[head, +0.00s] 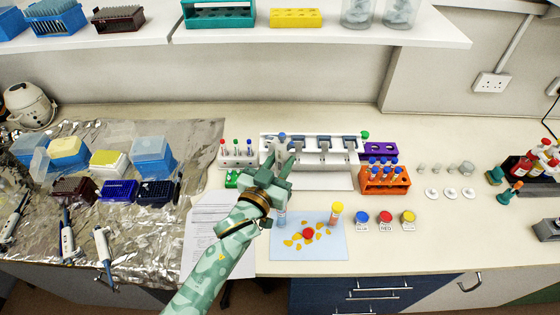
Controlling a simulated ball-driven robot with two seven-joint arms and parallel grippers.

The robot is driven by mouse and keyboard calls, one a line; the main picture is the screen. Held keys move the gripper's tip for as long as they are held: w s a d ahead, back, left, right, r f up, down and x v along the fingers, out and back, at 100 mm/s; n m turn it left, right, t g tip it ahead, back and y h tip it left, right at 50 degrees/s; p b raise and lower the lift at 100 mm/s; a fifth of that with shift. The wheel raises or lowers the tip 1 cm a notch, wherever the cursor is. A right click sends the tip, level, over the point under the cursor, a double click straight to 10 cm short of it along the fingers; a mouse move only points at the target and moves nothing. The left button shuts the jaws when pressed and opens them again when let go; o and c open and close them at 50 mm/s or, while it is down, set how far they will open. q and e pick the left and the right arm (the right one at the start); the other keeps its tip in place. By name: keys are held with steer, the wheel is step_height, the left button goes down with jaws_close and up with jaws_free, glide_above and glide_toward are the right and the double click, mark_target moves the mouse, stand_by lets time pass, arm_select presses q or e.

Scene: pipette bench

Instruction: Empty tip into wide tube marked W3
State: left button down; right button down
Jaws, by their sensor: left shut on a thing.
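My left gripper (273,172) is shut on a pipette, whose grey-blue top (282,137) shows above the jaws, in front of the white pipette stand. The jaws and wrist hide most of its body, and I cannot make out its tip or any liquid. A pale blue tube-like thing (281,218) shows just below the gripper, at the left of the light blue mat (335,252). A tube with a yellow-orange top (336,212) stands at the mat's right. No W3 marking can be read, so I cannot tell which tube is W3. My right gripper is out of view.
Colour-labelled pots (385,218) stand right of the mat. Tip boxes (152,155) sit on foil at left. Bench at right front is clear.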

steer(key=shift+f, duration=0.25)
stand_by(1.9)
